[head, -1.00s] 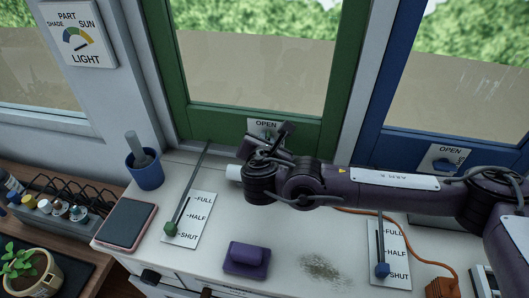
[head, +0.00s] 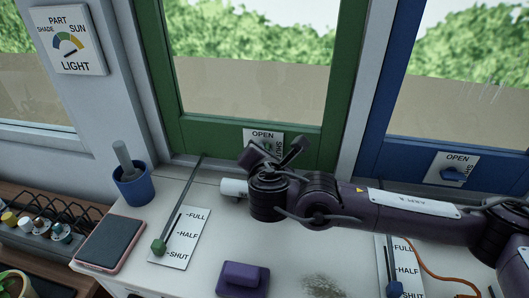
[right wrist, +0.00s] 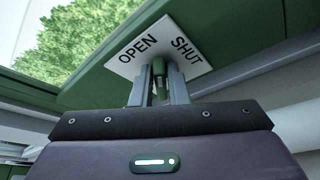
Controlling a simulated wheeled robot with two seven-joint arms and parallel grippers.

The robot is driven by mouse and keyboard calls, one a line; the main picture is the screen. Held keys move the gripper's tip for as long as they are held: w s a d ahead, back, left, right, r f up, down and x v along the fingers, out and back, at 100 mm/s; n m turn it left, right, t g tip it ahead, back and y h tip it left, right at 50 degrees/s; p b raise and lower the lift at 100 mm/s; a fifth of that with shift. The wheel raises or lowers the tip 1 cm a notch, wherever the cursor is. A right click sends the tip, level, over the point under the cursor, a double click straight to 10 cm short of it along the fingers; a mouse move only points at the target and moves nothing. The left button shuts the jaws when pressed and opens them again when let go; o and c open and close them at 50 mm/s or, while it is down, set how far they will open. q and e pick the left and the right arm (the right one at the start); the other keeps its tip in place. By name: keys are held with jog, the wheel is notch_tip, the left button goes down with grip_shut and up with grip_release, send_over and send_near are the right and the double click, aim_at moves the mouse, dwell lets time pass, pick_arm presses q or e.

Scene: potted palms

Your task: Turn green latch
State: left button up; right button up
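The green latch (right wrist: 158,70) sits on a white OPEN/SHUT plate (right wrist: 157,50) on the green window frame. In the right wrist view the two fingers of my right gripper (right wrist: 159,88) stand close on either side of the latch. I cannot tell whether they press on it. In the head view the same plate (head: 262,136) is partly covered by my right gripper (head: 273,150), which hides the latch. The latch's exact angle is hard to read. My left gripper is not in view.
A blue latch (head: 453,174) is on the blue frame at right. On the white counter are a green-knobbed slider (head: 158,246), a blue-knobbed slider (head: 394,289), a purple block (head: 242,278), a blue cup (head: 133,186) and a phone (head: 112,243).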

jog(key=o, duration=0.3)
jog(key=shift+o, duration=0.2)
jog(key=v, duration=0.7)
jog(key=shift+s+b, duration=0.35)
jog(key=shift+b, duration=0.1)
jog(key=shift+d+r, duration=0.1)
